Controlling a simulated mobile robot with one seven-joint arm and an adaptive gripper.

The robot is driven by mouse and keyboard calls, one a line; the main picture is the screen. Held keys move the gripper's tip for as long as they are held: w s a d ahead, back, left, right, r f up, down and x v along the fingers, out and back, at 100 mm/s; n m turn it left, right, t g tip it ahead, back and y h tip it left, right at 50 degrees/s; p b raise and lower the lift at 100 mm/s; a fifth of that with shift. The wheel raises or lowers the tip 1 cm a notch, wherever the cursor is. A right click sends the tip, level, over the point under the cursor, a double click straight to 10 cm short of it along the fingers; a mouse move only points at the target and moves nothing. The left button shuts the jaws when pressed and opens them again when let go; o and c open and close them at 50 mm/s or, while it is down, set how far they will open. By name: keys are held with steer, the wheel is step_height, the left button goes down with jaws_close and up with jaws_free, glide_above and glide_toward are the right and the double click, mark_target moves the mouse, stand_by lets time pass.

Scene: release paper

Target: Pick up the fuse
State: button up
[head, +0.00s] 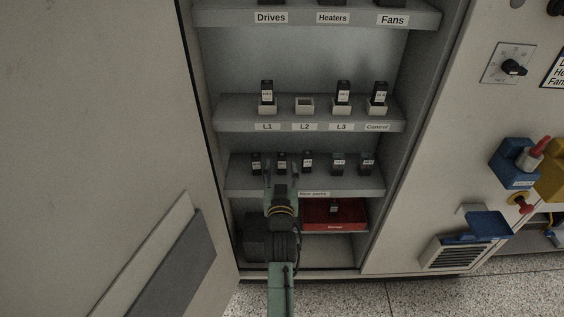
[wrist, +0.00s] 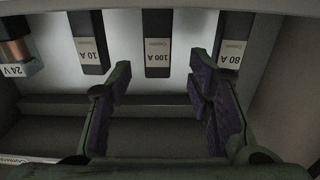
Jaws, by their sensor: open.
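Several dark fuses stand on the spare-parts shelf in the head view. In the wrist view, where labels appear upside down, I see a 100 A fuse (wrist: 158,40) in the middle, a 10 A fuse (wrist: 89,40) left of it, and an 80 A fuse (wrist: 232,38) at right. A copper-and-dark 24 V part (wrist: 16,50) is at far left. My gripper (head: 281,180) is in front of this shelf; in the wrist view it (wrist: 160,70) is open and empty. Its fingers lie either side of the 100 A fuse's line, apart from it. The L2 socket (head: 304,105) is empty.
Above, fuses stand in the L1 (head: 267,91), L3 (head: 343,92) and Control (head: 379,92) sockets. A red bin (head: 350,214) holding a dark part sits below. The open cabinet door (head: 95,110) is at left. A panel with switches and blue-yellow boxes is at right.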

mark_target(282, 162)
steer(key=w+p, duration=0.1)
steer(key=w, duration=0.4)
steer(key=shift+d+f, duration=0.1)
steer(key=shift+d, duration=0.05)
steer(key=shift+c, duration=0.4)
steer(key=shift+s, duration=0.1)
jaws_close()
